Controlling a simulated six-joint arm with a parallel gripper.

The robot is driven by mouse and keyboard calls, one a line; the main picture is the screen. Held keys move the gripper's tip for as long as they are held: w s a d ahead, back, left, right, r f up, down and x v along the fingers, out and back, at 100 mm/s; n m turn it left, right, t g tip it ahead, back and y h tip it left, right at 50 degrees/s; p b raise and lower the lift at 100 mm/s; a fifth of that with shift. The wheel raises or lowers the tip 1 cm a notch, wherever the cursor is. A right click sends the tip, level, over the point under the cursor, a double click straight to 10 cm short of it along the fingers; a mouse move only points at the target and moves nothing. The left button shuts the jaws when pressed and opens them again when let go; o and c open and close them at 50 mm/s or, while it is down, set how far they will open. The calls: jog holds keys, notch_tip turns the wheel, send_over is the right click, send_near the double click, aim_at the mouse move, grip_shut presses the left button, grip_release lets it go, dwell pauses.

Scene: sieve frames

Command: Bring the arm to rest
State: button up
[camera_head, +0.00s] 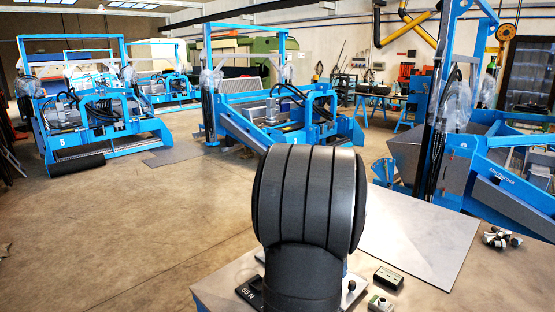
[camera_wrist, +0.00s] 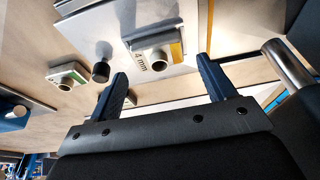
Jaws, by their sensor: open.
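My arm (camera_head: 308,205) stands dark and large in the middle of the head view, and it hides my gripper there. In the wrist view my gripper (camera_wrist: 161,70) shows two blue fingers spread wide apart. It is open, with nothing held between the fingers. Beyond the fingertips is a light piece with a round grey knob and a yellow-edged label reading "4 mm" (camera_wrist: 168,55). Whether the arm is moving cannot be told.
The table (camera_head: 440,290) carries a dark box (camera_head: 388,279), a small pale piece with a knob (camera_head: 380,304) and several small parts (camera_head: 500,238) at right. The wrist view shows a dark cylinder (camera_wrist: 100,70) and a green-and-white block (camera_wrist: 67,77). Blue machines stand behind.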

notch_tip(320, 180, up, 2)
jog(key=s+d+r, duration=0.7)
jog(key=s+d, duration=0.1)
jog(key=s, duration=0.1)
jog(key=s+d+f, duration=0.1)
jog(key=s+d, duration=0.1)
jog(key=s, duration=0.7)
jog(key=s+d+f, duration=0.2)
jog(key=s+d, duration=0.1)
jog(key=s, duration=0.5)
jog(key=shift+w+a+f, duration=0.75)
jog(key=shift+w+f, duration=0.05)
jog(key=shift+w, duration=0.45)
jog(key=shift+w+a+f, duration=0.7)
jog(key=shift+w+f, duration=0.05)
jog(key=shift+w, duration=0.5)
jog(key=shift+w+a+f, duration=0.75)
jog(key=shift+w+f, duration=0.05)
jog(key=shift+w, duration=0.45)
